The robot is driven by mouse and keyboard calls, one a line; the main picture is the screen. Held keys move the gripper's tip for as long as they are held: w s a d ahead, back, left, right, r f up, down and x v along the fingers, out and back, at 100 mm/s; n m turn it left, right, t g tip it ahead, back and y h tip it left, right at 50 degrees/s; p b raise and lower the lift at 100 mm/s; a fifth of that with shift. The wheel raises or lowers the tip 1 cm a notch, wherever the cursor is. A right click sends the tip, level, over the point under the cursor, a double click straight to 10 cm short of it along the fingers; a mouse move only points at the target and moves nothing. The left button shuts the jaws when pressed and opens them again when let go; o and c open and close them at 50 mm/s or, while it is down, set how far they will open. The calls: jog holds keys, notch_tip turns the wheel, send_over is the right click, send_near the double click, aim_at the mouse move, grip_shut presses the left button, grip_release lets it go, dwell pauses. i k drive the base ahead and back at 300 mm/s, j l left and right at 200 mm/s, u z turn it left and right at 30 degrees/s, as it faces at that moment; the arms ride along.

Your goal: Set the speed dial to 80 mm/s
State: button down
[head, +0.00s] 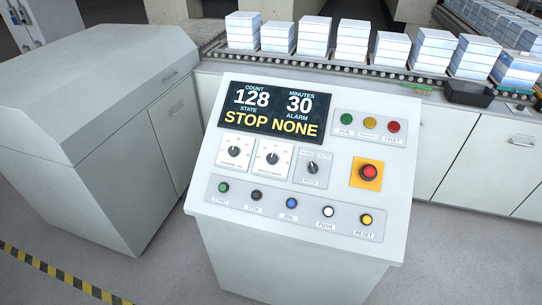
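A white control console (300,245) stands in the middle of the head view. Its panel bears two similar round black dials on white square scale plates, a left dial (234,152) and a right dial (272,159). The captions and scale numbers are too small to read, so I cannot tell which one is the speed dial or what value either points at. The display (274,111) above them reads COUNT 128, MINUTES 30, STATE STOP and ALARM NONE. My gripper is not in view.
A mode knob (312,168) sits right of the dials, near a red emergency button (369,173). Several push buttons line the panel below, including green START (223,188). A conveyor (375,74) with stacked blocks runs behind. A grey cabinet (95,130) stands left.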

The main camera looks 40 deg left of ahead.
aim_at(272, 158)
jog(key=u, duration=1.75)
jog(key=i+j+z, duration=0.1)
jog(key=i, duration=0.25)
jog(key=i+j+z, duration=0.1)
jog(key=i+j, duration=0.2)
